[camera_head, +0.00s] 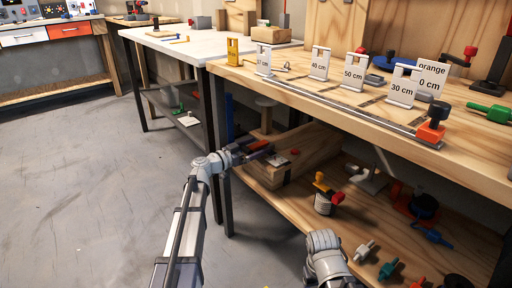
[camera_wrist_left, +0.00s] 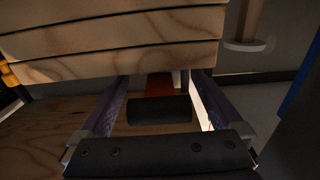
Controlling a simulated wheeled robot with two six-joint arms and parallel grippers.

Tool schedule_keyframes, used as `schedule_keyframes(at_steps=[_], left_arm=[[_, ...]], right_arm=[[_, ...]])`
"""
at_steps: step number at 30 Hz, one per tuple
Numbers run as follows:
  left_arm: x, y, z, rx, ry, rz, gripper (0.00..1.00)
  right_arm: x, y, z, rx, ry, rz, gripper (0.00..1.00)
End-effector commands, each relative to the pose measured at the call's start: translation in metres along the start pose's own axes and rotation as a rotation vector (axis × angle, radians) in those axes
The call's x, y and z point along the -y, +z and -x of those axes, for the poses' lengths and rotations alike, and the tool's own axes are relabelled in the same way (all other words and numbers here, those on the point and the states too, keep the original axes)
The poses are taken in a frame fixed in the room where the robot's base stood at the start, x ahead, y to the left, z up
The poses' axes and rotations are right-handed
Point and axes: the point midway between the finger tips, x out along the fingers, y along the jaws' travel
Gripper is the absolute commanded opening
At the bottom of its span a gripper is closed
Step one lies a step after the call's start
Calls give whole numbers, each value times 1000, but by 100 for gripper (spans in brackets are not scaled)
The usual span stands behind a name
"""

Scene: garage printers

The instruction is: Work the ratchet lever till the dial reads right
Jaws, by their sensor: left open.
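My left gripper (camera_head: 258,151) is open at the left end of a wooden block-like body (camera_head: 318,146) on the bench's lower shelf. In the left wrist view its fingers (camera_wrist_left: 157,92) stand on either side of a black cylindrical grip (camera_wrist_left: 160,110) on a red-orange bar (camera_wrist_left: 158,84), seemingly the lever. Stacked wooden boards (camera_wrist_left: 120,40) are just beyond. I cannot tell whether the fingers touch the grip. I cannot make out a dial or its reading. My right gripper is not in view.
The wooden workbench (camera_head: 330,98) carries a metal rail with labelled white stops (camera_head: 354,72) and an orange clamp (camera_head: 431,131). Its lower shelf (camera_head: 290,202) holds a canister (camera_head: 323,202) and several small coloured parts. A black bench leg (camera_head: 222,180) stands close to my left arm. The floor (camera_head: 80,190) at left is clear.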

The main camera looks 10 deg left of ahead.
Motion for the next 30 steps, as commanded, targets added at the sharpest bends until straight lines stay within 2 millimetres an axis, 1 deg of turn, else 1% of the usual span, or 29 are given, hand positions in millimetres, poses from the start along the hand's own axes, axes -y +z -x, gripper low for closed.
schedule_keyframes(at_steps=[9,30], left_arm=[[0,0,-2,0,0,0,100],[0,0,-2,0,0,0,21]], right_arm=[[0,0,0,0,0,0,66],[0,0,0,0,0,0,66]])
